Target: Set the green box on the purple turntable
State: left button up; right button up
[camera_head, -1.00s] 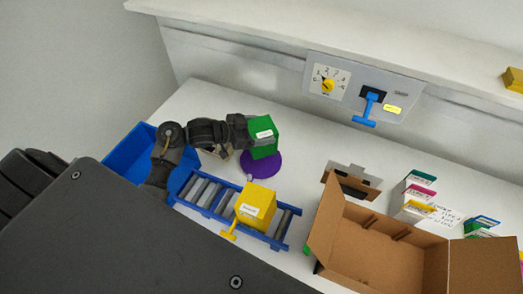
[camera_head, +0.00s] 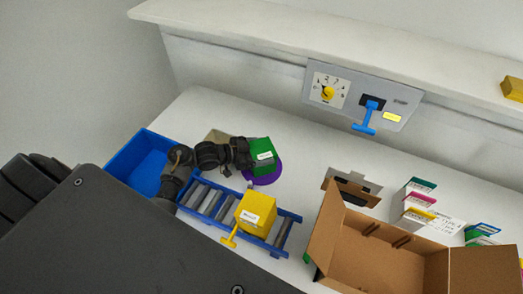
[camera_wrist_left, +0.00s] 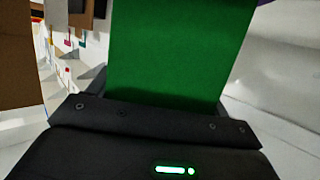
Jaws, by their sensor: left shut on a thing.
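The green box (camera_head: 262,153) with a white label is held by my left gripper (camera_head: 246,153) in the head view. It is over the purple turntable (camera_head: 264,179), covering much of it; I cannot tell whether it touches the disc. In the left wrist view the green box (camera_wrist_left: 178,50) fills the middle, between the jaws of my left gripper (camera_wrist_left: 160,108). A small corner of purple shows at the top right there. My right gripper is not in view.
A blue roller conveyor (camera_head: 215,201) carries a yellow box (camera_head: 255,211) in front of the turntable. A blue bin (camera_head: 136,160) is at the left. An open cardboard box (camera_head: 380,245) stands at the right. A panel (camera_head: 361,97) with a dial and blue lever is on the back wall.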

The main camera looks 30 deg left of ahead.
pick_arm(q)
jog(key=shift+f, duration=0.1)
jog(key=o, duration=1.1)
jog(key=shift+o, duration=0.2)
jog(key=shift+r, duration=0.2)
jog(key=b+v, duration=0.2)
jog(key=v, duration=1)
jog(key=shift+d, duration=0.1)
